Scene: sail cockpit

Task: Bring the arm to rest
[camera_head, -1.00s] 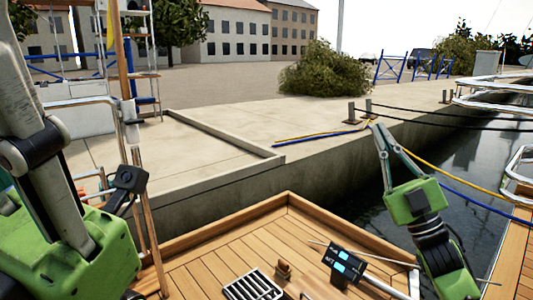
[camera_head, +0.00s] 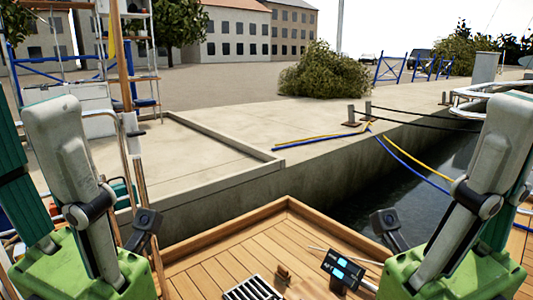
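My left gripper (camera_head: 40,110) stands upright at the left edge of the head view. Its green body is low, with a grey finger and a teal pad rising apart from each other. I see nothing between them. My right gripper (camera_head: 505,105) stands upright at the right edge, its green body cut by the bottom of the picture. One grey finger shows with a teal side; its other finger is hidden or out of the picture, so its opening is unclear. No held thing shows. Both grippers are near the camera, above the cockpit.
A wooden cockpit deck (camera_head: 215,265) lies below, with a dark instrument with a lit display (camera_head: 343,268) and a grating (camera_head: 252,290). Beyond are the concrete quay (camera_head: 240,120), a strip of dark water (camera_head: 370,205), and yellow and blue lines (camera_head: 410,165).

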